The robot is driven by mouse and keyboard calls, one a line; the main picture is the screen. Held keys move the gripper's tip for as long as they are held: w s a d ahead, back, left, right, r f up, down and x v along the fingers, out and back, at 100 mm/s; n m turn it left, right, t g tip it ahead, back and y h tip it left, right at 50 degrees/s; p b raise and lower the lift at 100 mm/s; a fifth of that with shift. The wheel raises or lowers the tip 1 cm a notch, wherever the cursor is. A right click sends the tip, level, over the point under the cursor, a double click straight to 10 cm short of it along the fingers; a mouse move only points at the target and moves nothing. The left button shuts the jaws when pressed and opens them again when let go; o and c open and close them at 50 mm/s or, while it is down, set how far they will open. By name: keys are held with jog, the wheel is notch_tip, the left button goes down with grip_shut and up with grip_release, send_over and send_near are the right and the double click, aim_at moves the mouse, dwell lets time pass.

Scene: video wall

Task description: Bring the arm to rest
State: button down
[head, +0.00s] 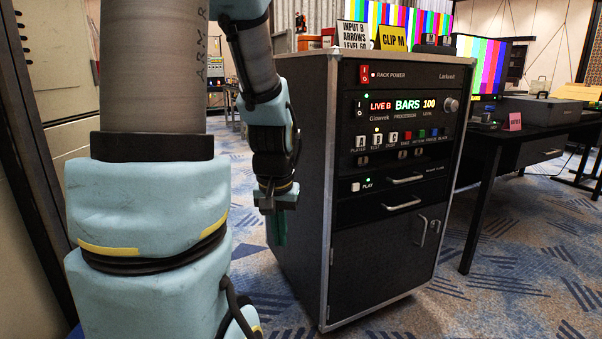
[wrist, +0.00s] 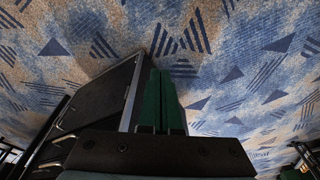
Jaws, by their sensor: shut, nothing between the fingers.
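My arm shows large in the left of the head view. My gripper (head: 279,226) hangs down from it, beside the left side of the black rack cabinet (head: 385,255). In the wrist view the two green fingers of my gripper (wrist: 160,75) lie side by side, shut, with nothing held. Behind them the carpet fills most of that view. The cabinet (wrist: 95,100) shows at the left of the wrist view, close to the fingers. Whether they touch it cannot be told.
The cabinet's front has a lit panel (head: 405,105) reading LIVE B, BARS, 100. Signs, a red mug-like item and a colour-bar screen stand on or behind its top. A black desk (head: 490,160) with equipment stands at right. Patterned carpet (head: 505,300) is clear in front.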

jog(key=s+a+r+n+p, duration=0.1)
jog(key=s+a, duration=0.1)
jog(key=s, duration=0.3)
notch_tip(320, 180, up, 26)
jog(key=p, duration=2.6)
jog(key=shift+w+a, duration=0.15)
jog(key=shift+w, duration=0.2)
jog(key=c, duration=1.6)
grip_release()
